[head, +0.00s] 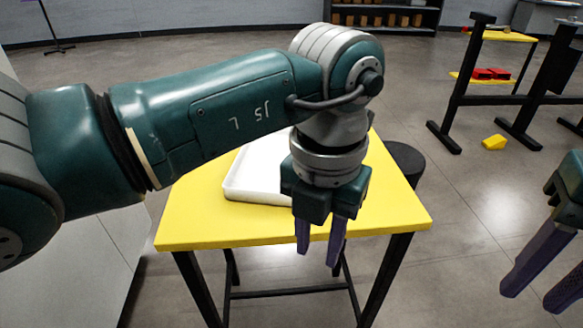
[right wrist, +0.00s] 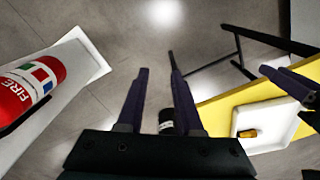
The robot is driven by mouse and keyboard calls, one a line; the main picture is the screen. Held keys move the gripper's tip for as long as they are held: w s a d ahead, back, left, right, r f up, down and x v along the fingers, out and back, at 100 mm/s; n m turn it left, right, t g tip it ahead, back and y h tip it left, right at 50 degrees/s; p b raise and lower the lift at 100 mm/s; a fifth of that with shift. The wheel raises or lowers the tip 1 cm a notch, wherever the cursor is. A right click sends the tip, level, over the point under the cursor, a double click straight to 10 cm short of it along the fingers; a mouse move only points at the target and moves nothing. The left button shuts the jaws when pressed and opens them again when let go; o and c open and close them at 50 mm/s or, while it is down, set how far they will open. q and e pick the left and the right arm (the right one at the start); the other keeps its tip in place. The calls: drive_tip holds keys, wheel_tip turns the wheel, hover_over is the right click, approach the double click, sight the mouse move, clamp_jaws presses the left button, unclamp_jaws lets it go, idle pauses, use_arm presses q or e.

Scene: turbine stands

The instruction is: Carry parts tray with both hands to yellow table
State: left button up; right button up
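The white parts tray (head: 250,190) lies on the yellow table (head: 190,215), partly hidden behind my left arm in the head view. In the right wrist view the tray (right wrist: 246,145) holds a small orange-yellow part. My left gripper (head: 320,250) points down in front of the tray at the table's near edge. Its purple fingers are apart with nothing between them. My right gripper (head: 535,285) is off to the right, clear of the table, over the floor. Its fingers, also in the right wrist view (right wrist: 158,75), are apart and empty.
A black round stool (head: 405,160) stands at the table's right side. A black-framed stand (head: 500,100) with red parts is at the back right, and a yellow block (head: 494,142) lies on the floor. A red fire extinguisher (right wrist: 30,88) shows at left in the right wrist view.

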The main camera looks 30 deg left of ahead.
wheel_tip(320, 180, up, 7)
drive_tip(key=shift+w+a, duration=0.2)
drive_tip(key=shift+a, duration=0.05)
idle(0.3)
